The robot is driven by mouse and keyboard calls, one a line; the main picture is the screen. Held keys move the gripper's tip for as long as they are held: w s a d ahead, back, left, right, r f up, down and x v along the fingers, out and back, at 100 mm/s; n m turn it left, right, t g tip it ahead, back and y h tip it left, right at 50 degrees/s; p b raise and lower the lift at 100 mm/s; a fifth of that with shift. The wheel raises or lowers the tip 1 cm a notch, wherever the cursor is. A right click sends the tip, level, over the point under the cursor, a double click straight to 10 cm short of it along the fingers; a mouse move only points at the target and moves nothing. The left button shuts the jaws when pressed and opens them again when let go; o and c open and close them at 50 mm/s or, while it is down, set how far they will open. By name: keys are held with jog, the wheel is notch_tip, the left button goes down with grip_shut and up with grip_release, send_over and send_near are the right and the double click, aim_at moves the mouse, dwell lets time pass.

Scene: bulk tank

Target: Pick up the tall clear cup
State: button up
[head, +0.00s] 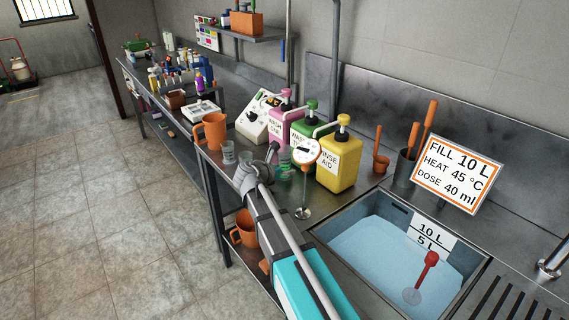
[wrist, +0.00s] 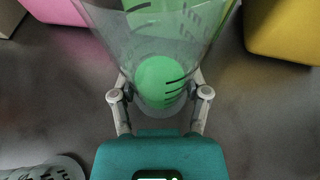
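The tall clear cup (wrist: 160,88) stands upright on the steel counter in the wrist view, wide at the top and narrow at the base, with dark graduation marks. Green shows through it. In the head view the cup (head: 284,166) is in front of the green jug, partly hidden by a round dial. My gripper (wrist: 160,92) has one finger on each side of the cup's lower part, and both pads appear to touch its wall. In the head view my gripper (head: 270,158) is mostly hidden behind my wrist.
Smaller clear cups (head: 228,152) stand left of my gripper, beside an orange jug (head: 211,131). Pink (head: 284,124), green (head: 308,125) and yellow (head: 340,158) containers stand close behind. A dial thermometer (head: 305,152) is just right of the cup. A water-filled sink (head: 385,250) lies at the front right.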

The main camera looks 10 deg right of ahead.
aim_at(280, 152)
jog(key=c, duration=0.6)
jog(key=shift+o, duration=0.2)
jog(key=shift+a+r+p, duration=0.1)
jog(key=shift+r+p, duration=0.2)
jog(key=shift+s+r, duration=0.1)
jog(key=shift+r, duration=0.15)
notch_tip(280, 152, up, 6)
jog(key=p, duration=0.7)
jog(key=shift+r, duration=0.15)
jog(key=a, duration=0.1)
jog(key=s+a, duration=0.2)
jog(key=a, duration=0.1)
jog(key=shift+f+b, duration=0.2)
jog(key=shift+b, duration=0.1)
jog(key=s+a, duration=0.6)
jog(key=a, duration=0.7)
jog(key=shift+s+a, duration=0.2)
jog(key=shift+s+a, duration=0.1)
jog(key=shift+a, duration=0.05)
dwell(0.5)
